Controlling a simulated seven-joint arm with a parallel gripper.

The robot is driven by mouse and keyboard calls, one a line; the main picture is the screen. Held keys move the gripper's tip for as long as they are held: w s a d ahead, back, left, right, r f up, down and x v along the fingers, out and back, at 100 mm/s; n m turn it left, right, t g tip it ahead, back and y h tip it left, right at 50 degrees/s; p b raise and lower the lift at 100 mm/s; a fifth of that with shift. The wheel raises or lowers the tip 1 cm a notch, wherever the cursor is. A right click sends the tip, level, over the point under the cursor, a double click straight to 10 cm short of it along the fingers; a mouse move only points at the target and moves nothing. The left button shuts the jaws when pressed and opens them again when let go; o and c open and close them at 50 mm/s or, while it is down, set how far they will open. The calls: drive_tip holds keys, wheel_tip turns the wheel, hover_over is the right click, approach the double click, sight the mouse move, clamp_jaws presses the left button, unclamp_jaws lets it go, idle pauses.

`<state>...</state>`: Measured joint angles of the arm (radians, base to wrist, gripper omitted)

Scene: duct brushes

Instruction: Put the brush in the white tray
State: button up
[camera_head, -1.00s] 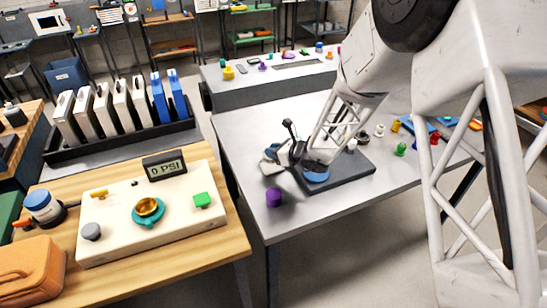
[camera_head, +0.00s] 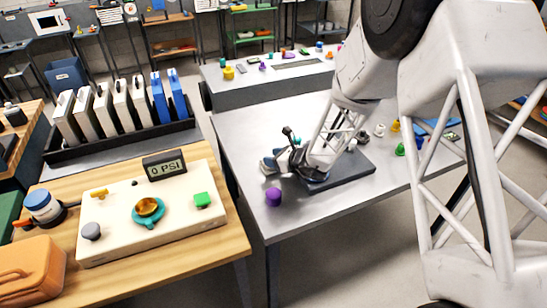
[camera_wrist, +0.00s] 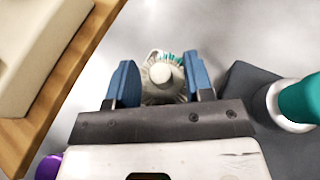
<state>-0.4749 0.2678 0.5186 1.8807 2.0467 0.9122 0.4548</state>
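The brush (camera_wrist: 163,75) shows in the wrist view as a pale round knob with a ring of bristles and some teal at its far side. It lies between the two blue fingers of my gripper (camera_wrist: 161,82), with visible gaps at its sides. The fingers are apart and not closed on it. In the head view my gripper (camera_head: 276,162) is low over the grey table, left of a dark mat; the arm hides much of that spot. I cannot make out a white tray in either view.
A dark mat (camera_head: 352,172) lies on the grey table. A teal and white object (camera_wrist: 293,103) stands close right of my gripper. A purple object (camera_head: 273,197) is near the table's left edge. A cream panel (camera_head: 150,212) sits on the wooden table at left.

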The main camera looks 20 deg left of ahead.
drive_tip(key=shift+r, duration=0.15)
drive_tip(key=shift+v, duration=6)
drive_tip(key=s+d+r+n+g+h, duration=0.3)
drive_tip(key=s+d+r+n, duration=0.7)
drive_tip(key=s+d+r, duration=0.4)
drive_tip(key=s+d+r+n+t+h, duration=0.1)
drive_tip(key=s+d+r+n+h, duration=0.3)
drive_tip(key=s+d, duration=0.5)
drive_tip(key=s+d+r+n+t+h, duration=0.1)
drive_tip(key=s+d+r+n+h, duration=0.4)
drive_tip(key=s+d, duration=0.5)
drive_tip(key=d+n+h, duration=0.1)
drive_tip(key=d, duration=0.3)
drive_tip(key=shift+s+r+t, duration=0.15)
drive_tip(key=shift+r+t, duration=0.15)
drive_tip(key=shift+d, duration=0.1)
